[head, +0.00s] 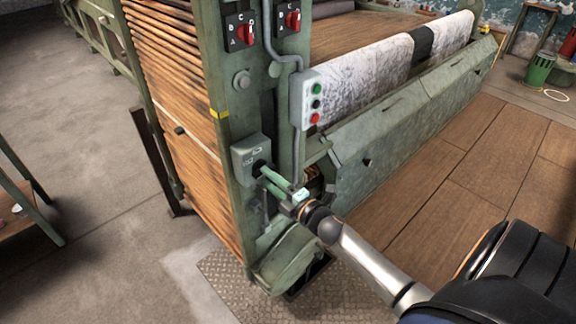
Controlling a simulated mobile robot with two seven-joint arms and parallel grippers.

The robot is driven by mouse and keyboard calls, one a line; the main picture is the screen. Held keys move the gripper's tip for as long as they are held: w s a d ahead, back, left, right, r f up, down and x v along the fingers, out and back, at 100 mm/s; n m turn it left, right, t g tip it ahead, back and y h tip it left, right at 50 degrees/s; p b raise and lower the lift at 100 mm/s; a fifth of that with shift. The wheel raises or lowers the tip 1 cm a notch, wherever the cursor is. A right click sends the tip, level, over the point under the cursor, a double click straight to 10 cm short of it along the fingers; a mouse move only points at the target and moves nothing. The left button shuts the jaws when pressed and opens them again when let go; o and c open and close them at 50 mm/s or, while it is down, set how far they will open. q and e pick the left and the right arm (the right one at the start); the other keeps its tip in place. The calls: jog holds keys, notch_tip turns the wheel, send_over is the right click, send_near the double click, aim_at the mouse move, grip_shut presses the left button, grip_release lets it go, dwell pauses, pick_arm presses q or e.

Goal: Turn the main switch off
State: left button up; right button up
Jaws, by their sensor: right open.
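A grey-green switch box (243,163) is mounted low on the machine's front post in the head view. I take it to be the main switch. It has a dark knob on its face and small pale markings, and the knob is partly hidden by my gripper, so its setting cannot be read. My right gripper (264,175) reaches in from the lower right with its fingers pointing at this knob. Its jaws are open, with the fingertips at or very near the knob; I cannot tell whether they touch it. My left gripper is out of view.
Two red rotary switches (244,33) (293,20) sit higher on the post. A push-button box (311,100) with green, black and red buttons hangs right of it. A sloping green guard (385,140) lies to the right. Wooden floor (470,190) is clear there.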

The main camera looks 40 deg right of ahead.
jog(key=s, duration=1.1)
jog(key=shift+d, duration=0.45)
jog(key=s+a+f+m+g+p, duration=0.2)
jog(key=s+a+f+m+g, duration=0.2)
jog(key=s+a+f+m, duration=0.2)
jog(key=s+a+f+m+g+p, duration=0.2)
jog(key=s+a+f+m+g, duration=0.2)
jog(key=a+m, duration=0.7)
jog(key=s+f, duration=0.2)
jog(key=s, duration=0.1)
jog(key=shift+s+a+f+g+y, duration=0.3)
jog(key=shift+a+g+y, duration=0.05)
jog(key=shift+g+y, duration=0.05)
jog(key=shift+d, duration=0.1)
